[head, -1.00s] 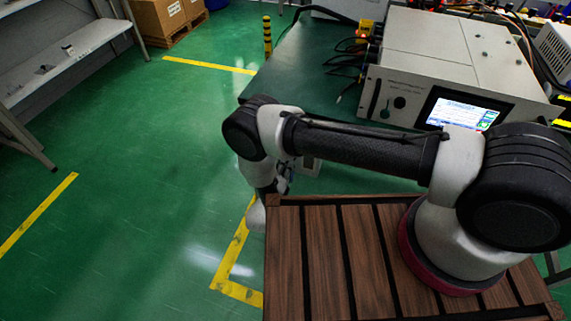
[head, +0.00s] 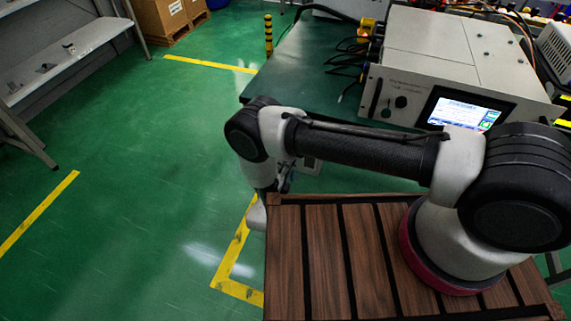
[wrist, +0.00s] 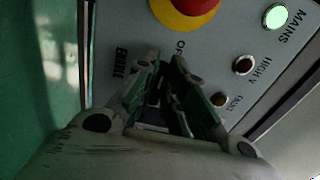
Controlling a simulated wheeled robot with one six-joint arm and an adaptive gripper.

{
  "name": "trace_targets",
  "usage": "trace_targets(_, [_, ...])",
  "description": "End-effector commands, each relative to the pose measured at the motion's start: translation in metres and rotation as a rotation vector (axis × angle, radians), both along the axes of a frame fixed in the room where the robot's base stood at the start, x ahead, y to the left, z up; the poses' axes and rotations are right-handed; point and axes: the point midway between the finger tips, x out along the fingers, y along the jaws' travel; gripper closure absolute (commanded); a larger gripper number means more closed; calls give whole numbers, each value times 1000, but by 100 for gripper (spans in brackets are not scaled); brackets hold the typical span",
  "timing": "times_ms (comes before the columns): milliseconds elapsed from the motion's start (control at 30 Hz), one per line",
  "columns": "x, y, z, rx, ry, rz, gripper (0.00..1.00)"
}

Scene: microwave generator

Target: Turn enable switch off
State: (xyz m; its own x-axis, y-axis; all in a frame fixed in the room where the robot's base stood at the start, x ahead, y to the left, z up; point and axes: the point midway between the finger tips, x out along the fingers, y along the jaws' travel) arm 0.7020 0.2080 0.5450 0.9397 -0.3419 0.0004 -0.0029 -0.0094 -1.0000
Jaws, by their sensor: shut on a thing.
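In the wrist view my gripper (wrist: 165,75) is at the grey control panel (wrist: 215,50), its fingers close together beside the ENABLE label (wrist: 120,65). It is shut on the enable switch, which is mostly hidden between the fingers. An OFF label (wrist: 181,48) shows just beyond the fingertips. I cannot tell the switch's position. In the head view the panel box (head: 312,166) shows only in part behind my arm, and the gripper is mostly hidden there.
A red emergency button on a yellow base (wrist: 185,14) sits just beyond my fingers. A lit green MAINS lamp (wrist: 276,17) is at the upper right. The generator (head: 440,50) with a lit screen (head: 463,113) stands on the green table (head: 300,68). Open floor lies left.

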Motion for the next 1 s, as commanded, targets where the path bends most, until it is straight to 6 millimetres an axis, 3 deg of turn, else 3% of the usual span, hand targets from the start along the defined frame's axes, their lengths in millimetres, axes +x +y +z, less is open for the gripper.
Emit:
trace_targets(367, [-1,1,-1,-6,4,4,100])
trace_targets(400, [-1,1,-1,-6,4,4,86])
trace_targets(500, [-1,1,-1,-5,4,4,68])
trace_targets(533, [-1,1,-1,-5,4,3,67])
trace_targets(833, [0,1,1,-4,3,2,67])
trace_targets(1000, [0,2,22,-3,1,2,67])
